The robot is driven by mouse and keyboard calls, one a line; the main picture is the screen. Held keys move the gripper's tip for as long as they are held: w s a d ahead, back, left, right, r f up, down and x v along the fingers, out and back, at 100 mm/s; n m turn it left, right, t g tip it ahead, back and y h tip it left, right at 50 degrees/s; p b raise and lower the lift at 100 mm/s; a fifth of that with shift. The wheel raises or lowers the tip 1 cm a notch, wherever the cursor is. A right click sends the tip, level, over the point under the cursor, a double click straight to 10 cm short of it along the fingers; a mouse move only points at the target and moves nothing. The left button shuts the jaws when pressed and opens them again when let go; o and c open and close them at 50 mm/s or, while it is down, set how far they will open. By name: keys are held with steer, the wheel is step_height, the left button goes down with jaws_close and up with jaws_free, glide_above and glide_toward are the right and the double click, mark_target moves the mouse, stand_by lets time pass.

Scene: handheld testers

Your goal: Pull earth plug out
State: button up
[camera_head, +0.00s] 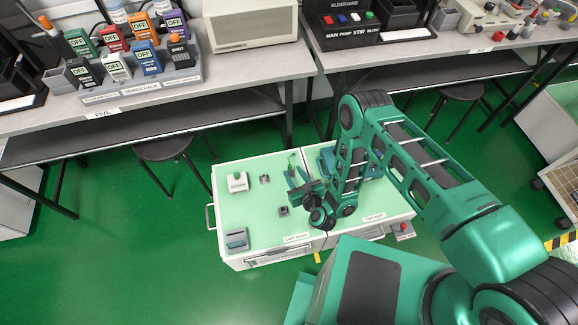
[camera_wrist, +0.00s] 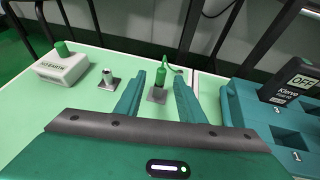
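The green earth plug (camera_wrist: 161,78) stands upright in a small square metal socket base (camera_wrist: 157,97) on the pale green cart top. In the wrist view my gripper (camera_wrist: 160,76) is open, with one teal finger on each side of the plug and visible gaps between. In the head view my gripper (camera_head: 296,180) is low over the cart, and the plug (camera_head: 291,163) shows just behind it. A second metal socket (camera_wrist: 108,81) stands empty to the left. A white box marked "NO EARTH" (camera_wrist: 64,68) with a green knob sits farther left.
A teal tray (camera_wrist: 240,105) holding a black tester (camera_wrist: 289,82) stands right of my gripper. A grey device (camera_head: 236,238) sits at the cart's front left. The bench (camera_head: 130,100) behind carries a rack of testers. The cart's left middle is clear.

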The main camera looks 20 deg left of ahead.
steer(key=x, duration=0.9)
steer(key=shift+w+d, duration=0.1)
jaws_close()
